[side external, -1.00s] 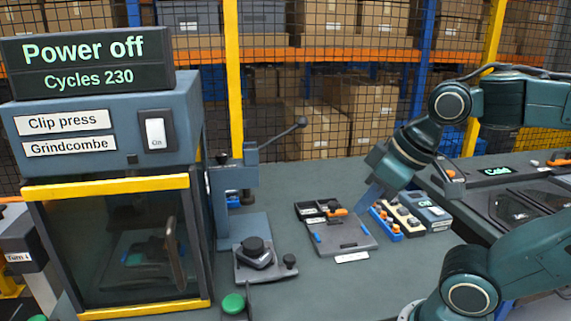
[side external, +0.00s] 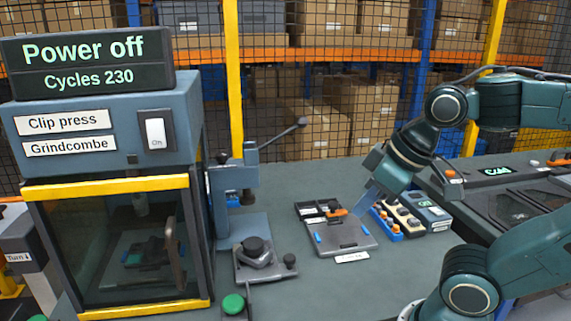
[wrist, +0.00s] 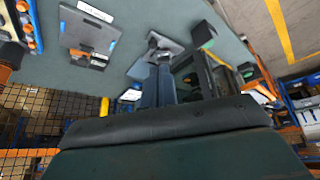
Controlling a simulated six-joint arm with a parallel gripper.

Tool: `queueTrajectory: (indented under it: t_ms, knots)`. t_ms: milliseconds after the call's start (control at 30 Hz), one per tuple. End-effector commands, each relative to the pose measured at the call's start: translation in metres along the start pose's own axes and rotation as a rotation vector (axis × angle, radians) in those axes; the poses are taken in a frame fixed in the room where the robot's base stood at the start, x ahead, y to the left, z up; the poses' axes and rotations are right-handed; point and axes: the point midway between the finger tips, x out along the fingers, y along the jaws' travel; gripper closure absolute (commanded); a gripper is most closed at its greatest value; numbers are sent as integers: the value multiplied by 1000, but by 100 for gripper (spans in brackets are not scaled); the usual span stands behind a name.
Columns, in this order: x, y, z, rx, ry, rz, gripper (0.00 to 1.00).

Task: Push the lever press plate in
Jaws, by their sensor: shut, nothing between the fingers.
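The lever press (side external: 240,195) is a blue-grey column with a long lever (side external: 280,138) raised to the right. A dark plate (side external: 270,273) with a black round block and a small knob sits in front of its base. My gripper (side external: 361,207) is shut and empty, tilted down above the right side of a grey tray, well to the right of the plate.
The clip press cabinet (side external: 110,190) stands left, with a green button (side external: 233,303) by its corner. The grey tray (side external: 325,243) with blue edges lies right of the plate. Beside it are a blue rack (side external: 385,232) and small boxes. Bare bench lies between press and tray.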

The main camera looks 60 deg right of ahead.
Motion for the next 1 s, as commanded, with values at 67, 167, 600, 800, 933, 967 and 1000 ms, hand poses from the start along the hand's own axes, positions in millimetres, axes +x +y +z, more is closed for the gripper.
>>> queueTrajectory:
  t_ms: [67,167,600,800,933,967,1000]
  knots:
    - [4,-1,-6,-63,-12,-1,100]
    - [11,-2,-14,-175,-31,-1,100]
    - [63,-18,-60,-854,-139,-14,100]
    - [92,-31,-77,-1182,-190,-27,100]
    - [113,-41,-86,-1398,-227,-40,100]
    - [118,-44,-87,-1449,-235,-44,100]
    - [124,-47,-89,-1516,-248,-49,100]
